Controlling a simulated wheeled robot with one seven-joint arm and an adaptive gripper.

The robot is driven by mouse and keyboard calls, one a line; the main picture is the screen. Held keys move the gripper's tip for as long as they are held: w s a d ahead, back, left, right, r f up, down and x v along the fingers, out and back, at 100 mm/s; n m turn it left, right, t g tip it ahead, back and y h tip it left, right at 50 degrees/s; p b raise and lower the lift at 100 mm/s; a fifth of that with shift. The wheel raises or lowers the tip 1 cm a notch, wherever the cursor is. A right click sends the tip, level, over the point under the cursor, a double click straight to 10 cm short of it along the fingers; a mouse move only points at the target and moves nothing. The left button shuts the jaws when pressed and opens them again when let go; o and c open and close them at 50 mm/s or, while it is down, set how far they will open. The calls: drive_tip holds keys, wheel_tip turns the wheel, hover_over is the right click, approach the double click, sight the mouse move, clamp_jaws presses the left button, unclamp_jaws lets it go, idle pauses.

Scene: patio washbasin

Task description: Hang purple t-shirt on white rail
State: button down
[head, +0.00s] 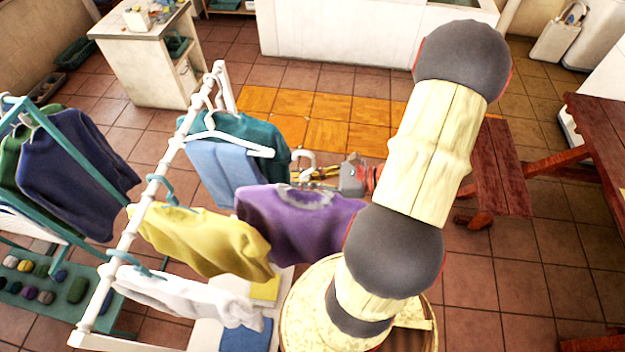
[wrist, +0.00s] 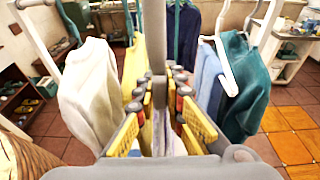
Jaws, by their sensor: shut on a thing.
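The purple t-shirt (head: 300,222) hangs upright from a pale grey hanger with a hook (head: 306,158), right of the white rail (head: 152,188) and apart from it. My gripper (head: 322,174) is shut on this hanger at the neck of the shirt. In the wrist view the yellow-padded fingers of my gripper (wrist: 162,105) close on the hanger, whose grey stem (wrist: 155,40) rises in front of the camera. Most of the purple shirt is hidden there. The white rail slants across the head view, with a bare stretch between the yellow shirt and the blue garment.
A yellow shirt (head: 205,242) and a white garment (head: 185,297) hang on the near part of the rail. Light blue trousers (head: 222,175) and a teal shirt (head: 255,133) hang farther back. A teal rack (head: 55,168) with dark clothes stands left. A wooden bench (head: 500,165) stands right.

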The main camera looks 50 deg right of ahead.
drive_tip(key=w+a+b, duration=0.2)
drive_tip(key=w+a, duration=0.7)
drive_tip(key=w, duration=0.4)
drive_tip(key=w+a+b, duration=0.3)
drive_tip(key=w+a, duration=0.5)
drive_tip(key=w, duration=0.5)
drive_tip(key=shift+w+a+f, duration=0.15)
drive_tip(key=shift+a+f, duration=0.2)
drive_tip(key=shift+f, duration=0.1)
drive_tip(key=shift+w+a+b, duration=0.5)
drive_tip(key=shift+w+a, duration=0.15)
drive_tip(key=shift+w, duration=0.3)
drive_tip(key=shift+w+a+b, duration=0.45)
drive_tip(key=shift+w+a, duration=0.15)
drive_tip(key=shift+w, duration=0.3)
drive_tip(key=shift+f, duration=0.1)
drive_tip(key=shift+f+b, duration=1.2)
